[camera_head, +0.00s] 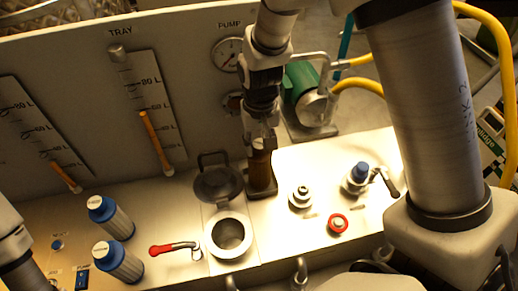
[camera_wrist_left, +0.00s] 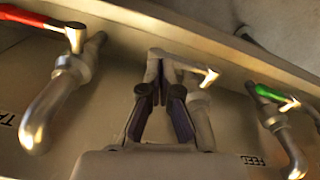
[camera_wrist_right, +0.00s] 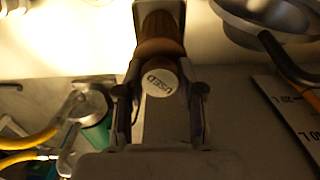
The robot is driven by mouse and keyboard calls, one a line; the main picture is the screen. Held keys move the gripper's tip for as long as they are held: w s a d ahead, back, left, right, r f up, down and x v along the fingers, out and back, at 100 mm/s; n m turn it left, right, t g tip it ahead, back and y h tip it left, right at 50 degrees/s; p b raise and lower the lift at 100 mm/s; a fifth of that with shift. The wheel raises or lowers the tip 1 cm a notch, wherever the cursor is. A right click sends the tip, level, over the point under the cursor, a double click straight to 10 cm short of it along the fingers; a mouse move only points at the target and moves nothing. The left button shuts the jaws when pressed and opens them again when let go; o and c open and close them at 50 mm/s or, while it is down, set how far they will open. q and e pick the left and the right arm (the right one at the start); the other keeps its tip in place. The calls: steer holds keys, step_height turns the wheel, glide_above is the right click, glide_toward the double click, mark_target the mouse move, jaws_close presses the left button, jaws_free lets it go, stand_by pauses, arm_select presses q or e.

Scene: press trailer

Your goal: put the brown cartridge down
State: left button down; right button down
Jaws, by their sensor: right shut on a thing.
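The brown cartridge (camera_head: 261,160) is upright at the back of the bench, beside the open round port. Its white end marked USED (camera_wrist_right: 160,82) faces the right wrist camera, with its brown body (camera_wrist_right: 160,38) beyond. My right gripper (camera_head: 261,138) is shut on the upper end of it. The cartridge's lower end is at a dark narrow holder (camera_head: 261,187); I cannot tell whether it rests there. In the left wrist view, my left gripper (camera_wrist_left: 160,95) points at the taps on the front panel. Its fingers are close together, and its opening is unclear.
Two blue-and-white cartridges (camera_head: 110,218) stand at the left. The open port (camera_head: 230,235) has its lid (camera_head: 218,183) raised behind it. A red-handled lever (camera_head: 175,247), a red knob (camera_head: 338,224) and a blue-topped valve (camera_head: 358,176) stand nearby.

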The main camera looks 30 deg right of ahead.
arm_select(q)
steer(key=shift+f+b, duration=0.4)
steer(key=shift+f, duration=0.4)
arm_select(e)
steer(key=shift+s+f, duration=0.1)
steer(key=shift+f, duration=0.55)
arm_select(q)
steer(key=shift+r, duration=0.15)
arm_select(e)
steer(key=shift+r, duration=0.1)
arm_select(q)
steer(key=shift+w, duration=0.1)
arm_select(e)
steer(key=c, duration=0.7)
jaws_free()
